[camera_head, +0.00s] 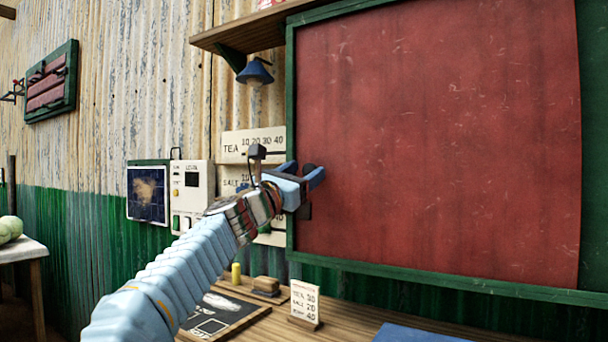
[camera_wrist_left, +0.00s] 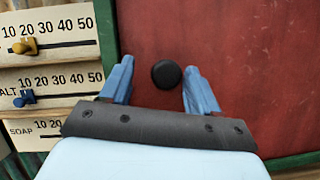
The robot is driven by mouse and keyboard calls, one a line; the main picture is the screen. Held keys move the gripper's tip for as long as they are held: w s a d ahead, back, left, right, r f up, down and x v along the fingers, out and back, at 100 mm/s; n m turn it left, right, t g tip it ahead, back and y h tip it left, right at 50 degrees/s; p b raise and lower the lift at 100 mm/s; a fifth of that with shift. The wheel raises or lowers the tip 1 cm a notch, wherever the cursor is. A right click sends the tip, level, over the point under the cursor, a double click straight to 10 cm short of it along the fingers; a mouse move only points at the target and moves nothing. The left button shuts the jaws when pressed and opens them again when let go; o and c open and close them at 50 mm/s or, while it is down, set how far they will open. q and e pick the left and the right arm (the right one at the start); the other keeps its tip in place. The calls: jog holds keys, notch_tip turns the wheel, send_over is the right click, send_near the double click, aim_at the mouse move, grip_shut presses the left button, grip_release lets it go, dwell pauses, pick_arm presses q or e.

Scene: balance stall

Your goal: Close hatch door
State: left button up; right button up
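The hatch door (camera_head: 440,140) is a large red panel set in a green frame (camera_head: 291,120) on the wall. I cannot tell whether it is fully closed. My left gripper (camera_head: 314,174) is at the panel's left edge in the head view. In the left wrist view, a round black knob (camera_wrist_left: 166,74) on the red panel lies between the two blue fingers, with space on both sides. The fingers are open and do not visibly touch it. The knob is not clear in the head view. My right gripper is not in view.
Price slider boards (camera_head: 250,143) hang just left of the frame, close to my left wrist. A white box (camera_head: 190,190) is beside them. The wooden counter (camera_head: 365,318) below holds a price card (camera_head: 304,300), a brush (camera_head: 266,285) and a dark board (camera_head: 225,312). A shelf with a blue lamp (camera_head: 254,72) is above.

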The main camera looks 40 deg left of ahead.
pick_arm(q)
jog(key=shift+d, duration=0.1)
jog(key=shift+s+f, duration=0.25)
jog(key=shift+s, duration=0.05)
jog(key=b+v, duration=0.3)
jog(key=v, duration=1)
jog(key=shift+b, duration=0.4)
jog(key=shift+s+r, duration=0.1)
jog(key=shift+r, duration=0.05)
